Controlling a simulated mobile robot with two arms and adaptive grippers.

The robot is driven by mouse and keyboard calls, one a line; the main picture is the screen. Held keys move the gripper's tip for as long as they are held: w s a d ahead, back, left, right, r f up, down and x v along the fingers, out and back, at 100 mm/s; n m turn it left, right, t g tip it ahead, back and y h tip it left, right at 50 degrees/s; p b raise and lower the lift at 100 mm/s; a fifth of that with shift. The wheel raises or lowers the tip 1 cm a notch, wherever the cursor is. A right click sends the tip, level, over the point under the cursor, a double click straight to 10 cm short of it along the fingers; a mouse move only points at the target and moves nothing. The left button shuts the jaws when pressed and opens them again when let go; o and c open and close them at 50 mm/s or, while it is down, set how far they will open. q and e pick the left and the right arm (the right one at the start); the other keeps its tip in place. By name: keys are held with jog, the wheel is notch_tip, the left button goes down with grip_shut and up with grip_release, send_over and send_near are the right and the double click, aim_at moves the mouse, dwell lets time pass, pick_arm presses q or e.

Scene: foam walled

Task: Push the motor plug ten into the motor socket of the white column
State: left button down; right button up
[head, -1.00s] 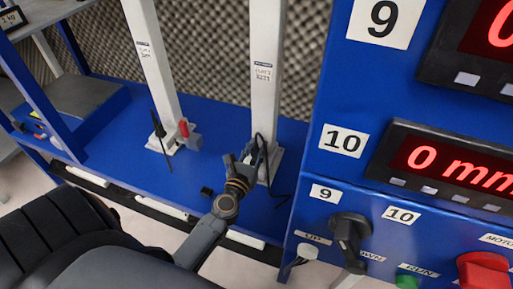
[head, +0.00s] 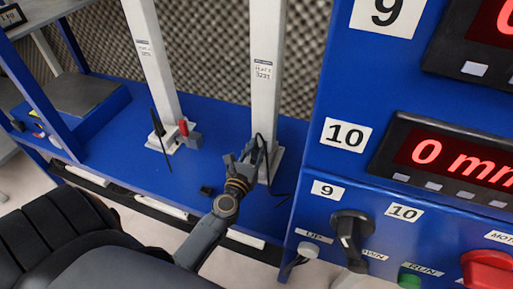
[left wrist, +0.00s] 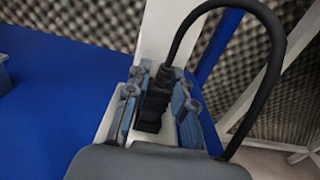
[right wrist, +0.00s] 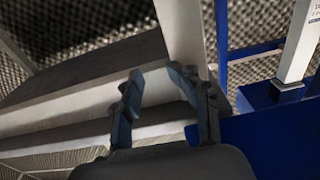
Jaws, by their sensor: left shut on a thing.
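My left gripper (head: 250,158) is at the foot of the right-hand white column (head: 264,85). In the left wrist view its fingers (left wrist: 160,100) are shut on a black motor plug (left wrist: 150,112). A thick black cable loops up from the plug and down to the right. The column (left wrist: 160,35) rises just beyond the fingertips. The motor socket is hidden behind the plug and fingers, so I cannot tell how far in the plug is. My right gripper (right wrist: 155,80) is open and empty in the right wrist view. It is out of the head view.
A second white column (head: 157,70) stands to the left, with a red and grey part (head: 189,134) at its foot. A blue control panel (head: 330,90) with displays and a black knob (head: 350,228) fills the right.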

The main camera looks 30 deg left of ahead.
aim_at(255, 153)
pick_arm(q)
jog(key=shift+f, duration=0.2)
pick_arm(e)
jog(key=shift+w+r+t, duration=0.1)
jog(key=shift+r+t, duration=0.5)
jog(key=shift+r, duration=0.6)
pick_arm(q)
jog(key=shift+f+b, duration=0.2)
jog(key=shift+b, duration=0.15)
pick_arm(e)
jog(key=shift+a+r+t+y, duration=0.15)
jog(key=shift+r+t+y, duration=0.15)
jog(key=shift+t, duration=0.1)
pick_arm(q)
jog(key=c, duration=1.1)
grip_release()
jog(key=shift+o, duration=0.2)
pick_arm(e)
jog(key=shift+r, duration=0.15)
pick_arm(q)
jog(key=shift+d, duration=0.1)
jog(key=v, duration=0.7)
jog(key=shift+s, duration=0.15)
jog(key=shift+s+d+r, duration=0.1)
jog(key=shift+s, duration=0.2)
pick_arm(e)
jog(key=shift+r, duration=0.35)
jog(key=shift+f, duration=0.35)
